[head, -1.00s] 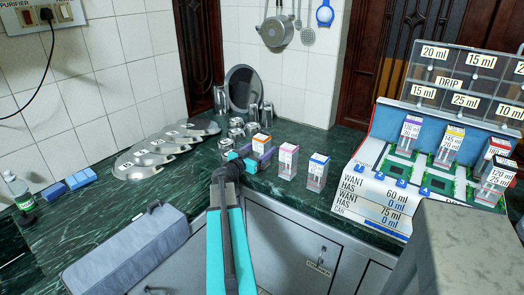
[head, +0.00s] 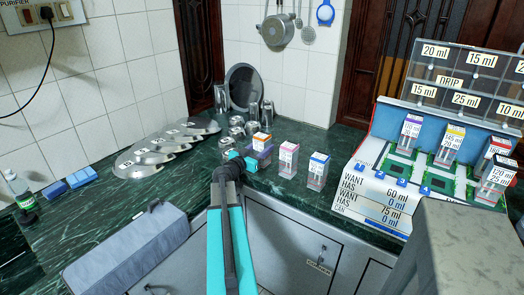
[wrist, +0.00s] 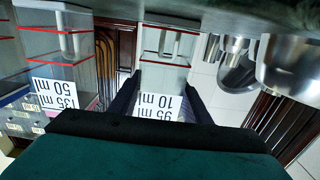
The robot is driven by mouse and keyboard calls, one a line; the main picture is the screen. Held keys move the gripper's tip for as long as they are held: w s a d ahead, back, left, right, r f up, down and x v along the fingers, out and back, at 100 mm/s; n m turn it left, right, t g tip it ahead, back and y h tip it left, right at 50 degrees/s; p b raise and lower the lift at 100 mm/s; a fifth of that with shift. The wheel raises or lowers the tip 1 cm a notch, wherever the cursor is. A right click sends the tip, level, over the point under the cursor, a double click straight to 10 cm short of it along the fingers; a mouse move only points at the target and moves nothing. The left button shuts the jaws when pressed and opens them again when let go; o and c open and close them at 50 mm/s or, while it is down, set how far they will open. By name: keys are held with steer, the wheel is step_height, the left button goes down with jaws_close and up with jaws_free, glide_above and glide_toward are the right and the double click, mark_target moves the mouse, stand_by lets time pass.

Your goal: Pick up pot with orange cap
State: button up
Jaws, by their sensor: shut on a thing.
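In the wrist view, which is upside down, the clear pot (wrist: 163,68) with a "95 ml / 10 ml" label sits between the two dark fingers of my gripper (wrist: 162,84). The fingers are shut on its sides. I cannot tell whether its base is clear of the counter.
A pink-capped pot (head: 288,160) and a blue-capped pot (head: 318,172) stand close on the right. Steel cups (head: 237,131) and lids (head: 165,149) are behind and left. Bare counter (head: 90,215) lies at left.

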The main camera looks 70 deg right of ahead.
mark_target(258, 143)
steer(key=shift+r, duration=0.2)
steer(key=shift+r+b, duration=0.6)
steer(key=shift+r, duration=0.8)
steer(key=b+v, duration=0.1)
steer(key=v, duration=1.7)
steer(key=shift+r, duration=0.2)
steer(key=shift+s, duration=0.1)
